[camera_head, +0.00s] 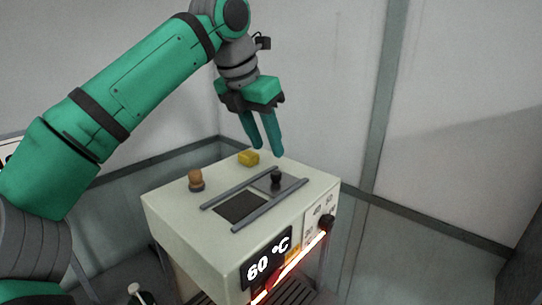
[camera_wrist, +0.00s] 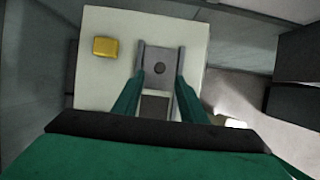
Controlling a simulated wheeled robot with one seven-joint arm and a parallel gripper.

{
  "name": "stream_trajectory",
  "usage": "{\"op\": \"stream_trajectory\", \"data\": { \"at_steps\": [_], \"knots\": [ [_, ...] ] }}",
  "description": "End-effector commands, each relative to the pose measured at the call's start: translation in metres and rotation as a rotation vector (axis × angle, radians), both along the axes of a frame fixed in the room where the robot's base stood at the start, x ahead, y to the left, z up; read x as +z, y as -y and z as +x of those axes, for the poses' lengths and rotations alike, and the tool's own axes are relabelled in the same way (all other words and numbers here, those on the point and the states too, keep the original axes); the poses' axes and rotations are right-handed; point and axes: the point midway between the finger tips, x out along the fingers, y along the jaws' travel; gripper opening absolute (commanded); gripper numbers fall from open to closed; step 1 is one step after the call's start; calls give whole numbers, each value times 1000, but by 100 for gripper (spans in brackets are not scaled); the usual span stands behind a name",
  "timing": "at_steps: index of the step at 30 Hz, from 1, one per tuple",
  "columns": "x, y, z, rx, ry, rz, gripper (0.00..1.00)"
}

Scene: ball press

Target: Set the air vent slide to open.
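The air vent slide (camera_head: 267,184) is a grey plate with a black knob (camera_head: 276,177), set between two grey rails on top of a pale machine (camera_head: 172,222). The plate sits toward the right end of the rails. A dark vent opening (camera_head: 240,207) shows uncovered beside it. In the wrist view the slide (camera_wrist: 160,54) and its knob (camera_wrist: 159,69) lie between my fingers, and part of the opening (camera_wrist: 155,105) shows below. My gripper (camera_head: 267,151) is open and empty, pointing down above the slide; it also shows in the wrist view (camera_wrist: 160,80). It appears apart from the knob.
A yellow block (camera_head: 249,158) and an orange-brown knob (camera_head: 195,178) stand on the machine top. The front has a lit "60 °C" display (camera_head: 267,262), a black dial (camera_head: 326,221) and a glowing strip. Walls stand close behind. An open floor area lies to the right.

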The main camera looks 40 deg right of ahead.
Motion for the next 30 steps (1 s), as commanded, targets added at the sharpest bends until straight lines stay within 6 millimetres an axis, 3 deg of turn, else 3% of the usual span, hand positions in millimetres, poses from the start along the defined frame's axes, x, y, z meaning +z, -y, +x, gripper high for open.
{"op": "stream_trajectory", "data": {
  "at_steps": [8, 30],
  "knots": [
    [20, -8, -2, -1, 1, -1, 39],
    [21, -7, -3, -3, 0, -1, 39]
  ]
}}
